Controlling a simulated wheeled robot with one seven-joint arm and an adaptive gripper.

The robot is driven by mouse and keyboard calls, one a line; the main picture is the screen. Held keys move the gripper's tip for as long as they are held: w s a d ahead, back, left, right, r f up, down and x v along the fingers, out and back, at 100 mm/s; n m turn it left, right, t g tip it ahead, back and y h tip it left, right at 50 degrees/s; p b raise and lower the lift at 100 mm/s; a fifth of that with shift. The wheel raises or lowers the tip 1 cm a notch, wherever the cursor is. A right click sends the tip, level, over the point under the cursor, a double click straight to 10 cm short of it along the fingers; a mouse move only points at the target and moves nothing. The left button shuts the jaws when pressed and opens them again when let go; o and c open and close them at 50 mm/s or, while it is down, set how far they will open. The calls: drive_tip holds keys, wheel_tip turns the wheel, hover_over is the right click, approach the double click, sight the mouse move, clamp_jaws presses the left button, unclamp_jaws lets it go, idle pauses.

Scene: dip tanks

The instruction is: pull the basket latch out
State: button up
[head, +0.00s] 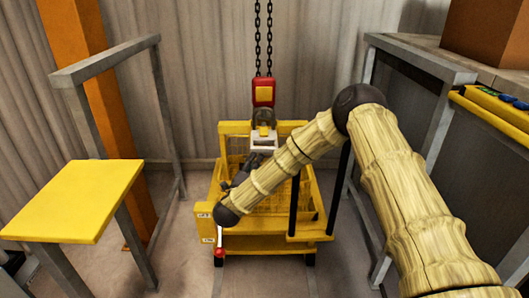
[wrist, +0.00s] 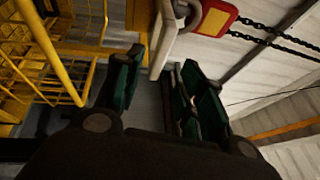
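The yellow wire basket (head: 290,190) sits in a yellow cart, partly hidden behind my arm. A pale bracket (head: 262,143) stands at its top, below the hook; it also shows as a light bar in the wrist view (wrist: 162,42). I cannot tell for sure which part is the latch. My gripper (head: 250,160) is beside the bracket, over the basket's left part. In the wrist view, its green-padded fingers (wrist: 158,85) are spread apart with nothing held between them. The basket's yellow wires (wrist: 60,60) lie to the left there.
A red and yellow hook block (head: 263,93) hangs on two chains (head: 263,40) above the basket. A red-knobbed lever (head: 219,251) is on the cart's front left. A yellow-topped stand (head: 75,200) is at left, grey frames on both sides. The floor in front is clear.

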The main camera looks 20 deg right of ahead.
sight(265, 149)
drive_tip(key=x, duration=0.8)
drive_tip(key=shift+w+d+b, duration=0.2)
drive_tip(key=shift+w+b, duration=0.1)
drive_tip(key=shift+b, duration=0.1)
drive_tip(key=shift+c, duration=0.5)
clamp_jaws()
